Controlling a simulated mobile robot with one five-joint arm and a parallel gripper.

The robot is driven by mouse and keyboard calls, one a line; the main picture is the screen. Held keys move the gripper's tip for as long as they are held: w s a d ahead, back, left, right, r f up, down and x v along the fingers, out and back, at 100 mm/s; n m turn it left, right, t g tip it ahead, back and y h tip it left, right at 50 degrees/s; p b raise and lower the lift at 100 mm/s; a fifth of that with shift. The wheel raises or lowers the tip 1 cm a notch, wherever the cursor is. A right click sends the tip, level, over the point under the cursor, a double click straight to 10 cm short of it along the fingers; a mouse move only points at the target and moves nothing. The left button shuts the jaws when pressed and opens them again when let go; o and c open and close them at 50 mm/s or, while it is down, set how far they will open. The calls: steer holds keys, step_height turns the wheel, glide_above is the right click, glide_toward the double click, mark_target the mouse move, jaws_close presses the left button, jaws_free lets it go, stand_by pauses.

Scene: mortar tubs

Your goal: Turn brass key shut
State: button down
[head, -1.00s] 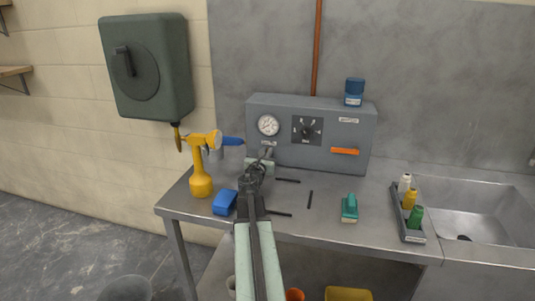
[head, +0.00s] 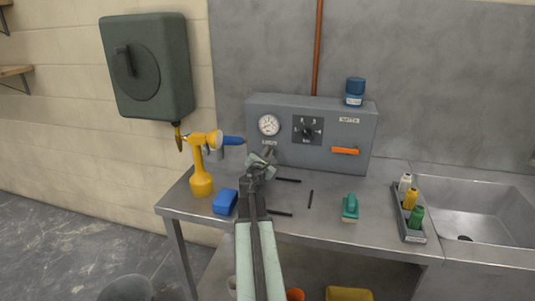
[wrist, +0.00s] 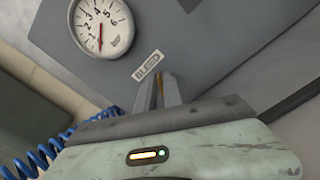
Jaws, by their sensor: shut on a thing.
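My gripper (head: 268,152) is at the lower left front of the grey control box (head: 230,118), below the round gauge (head: 268,125). In the wrist view my gripper (wrist: 168,88) has its two grey fingers close together, with a thin sliver of the brass key (wrist: 159,91) between them. They are shut on the key, just below a small white label (wrist: 148,65) that seems to read "BLEED". Most of the key is hidden by the fingers, so its angle is hard to tell. The gauge also shows in the wrist view (wrist: 103,22).
The box carries a black dial (head: 307,131) and an orange handle (head: 345,151). A yellow drill-like tool (head: 201,165) and a blue block (head: 225,202) are left of my arm. A green-handled brush (head: 350,208), dark rods and a bottle rack (head: 410,225) are right.

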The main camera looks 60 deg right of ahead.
steer(key=m, duration=0.5)
steer(key=shift+s+f+m, duration=0.1)
steer(key=shift+f+m, duration=0.05)
steer(key=shift+m, duration=0.15)
steer(key=m, duration=0.5)
steer(key=shift+f+m+b, duration=0.15)
steer(key=shift+m+b, duration=0.15)
steer(key=shift+m, duration=0.1)
steer(key=c, duration=1.5)
jaws_free()
steer(key=shift+c, duration=0.2)
steer(key=v, duration=0.7)
steer(key=shift+s+a, duration=0.1)
steer(key=shift+a, duration=0.25)
